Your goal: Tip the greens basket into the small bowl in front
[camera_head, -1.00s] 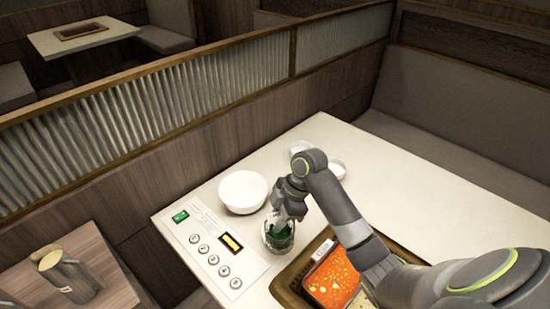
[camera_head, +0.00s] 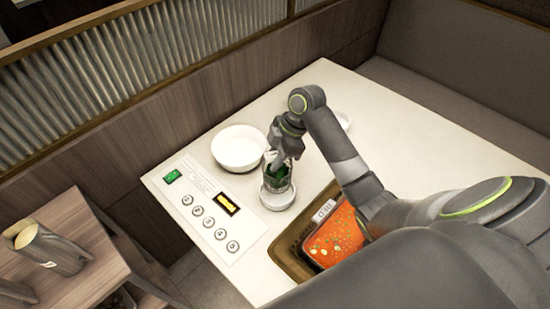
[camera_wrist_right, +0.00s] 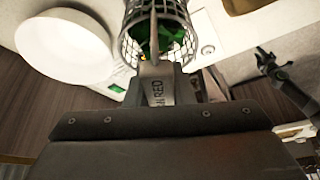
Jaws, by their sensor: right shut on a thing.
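The greens basket (camera_head: 277,181), a wire-mesh cup with dark green leaves, is held near-upright by my right gripper (camera_head: 280,160). In the right wrist view the basket (camera_wrist_right: 190,50) is in front of the jaws. The small white bowl (camera_head: 277,200) shows right under the basket, partly hidden by it; I cannot tell if they touch. My right gripper is shut on the basket.
A larger white bowl (camera_head: 238,146) stands behind and left of the basket. A button panel (camera_head: 206,212) lies at the left. A tray (camera_head: 291,250) with an orange food pan (camera_head: 334,238) is at the front right. The back right tabletop is mostly clear.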

